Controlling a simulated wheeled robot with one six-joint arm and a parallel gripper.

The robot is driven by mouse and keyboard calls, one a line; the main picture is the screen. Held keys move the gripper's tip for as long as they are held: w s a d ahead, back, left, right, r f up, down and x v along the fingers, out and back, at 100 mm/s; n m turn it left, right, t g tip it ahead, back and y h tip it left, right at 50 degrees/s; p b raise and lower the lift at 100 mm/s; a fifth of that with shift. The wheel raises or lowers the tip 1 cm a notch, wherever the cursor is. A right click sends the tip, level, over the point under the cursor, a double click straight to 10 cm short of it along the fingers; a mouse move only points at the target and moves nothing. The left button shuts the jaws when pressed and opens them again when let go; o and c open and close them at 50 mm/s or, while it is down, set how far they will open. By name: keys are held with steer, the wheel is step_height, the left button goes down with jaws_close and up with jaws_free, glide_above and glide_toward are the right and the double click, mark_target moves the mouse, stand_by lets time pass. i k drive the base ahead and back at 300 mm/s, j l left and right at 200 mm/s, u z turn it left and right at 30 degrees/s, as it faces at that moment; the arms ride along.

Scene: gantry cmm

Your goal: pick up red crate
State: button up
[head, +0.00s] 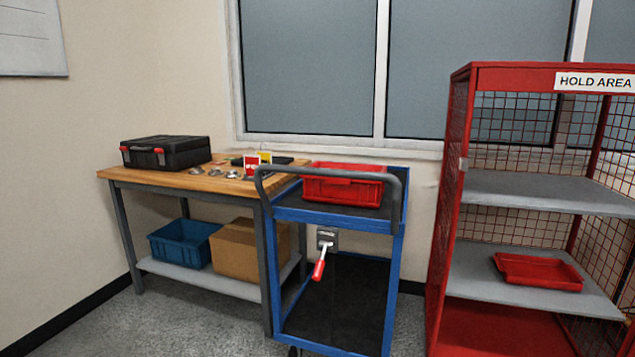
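A red crate (342,188) sits on the top deck of a blue cart (333,220), behind the cart's grey push handle. A flatter red tray or crate (538,271) lies on the lower grey shelf of the red rack at the right. My gripper does not show in the head view.
A wooden-topped workbench (191,183) at the left holds a black toolbox (166,152) and small parts. Under it are a blue crate (182,243) and a cardboard box (248,251). The red mesh rack (452,200) is labelled HOLD AREA. Grey floor shows in front of the bench.

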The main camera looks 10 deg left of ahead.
mark_target(359, 193)
steer(key=i+l+u, duration=0.1)
steer(key=i, duration=0.15)
steer(key=i+j, duration=0.15)
steer(key=i, duration=1.05)
steer(key=i+j+u, duration=0.1)
steer(key=i, duration=1.05)
steer(key=j, duration=0.1)
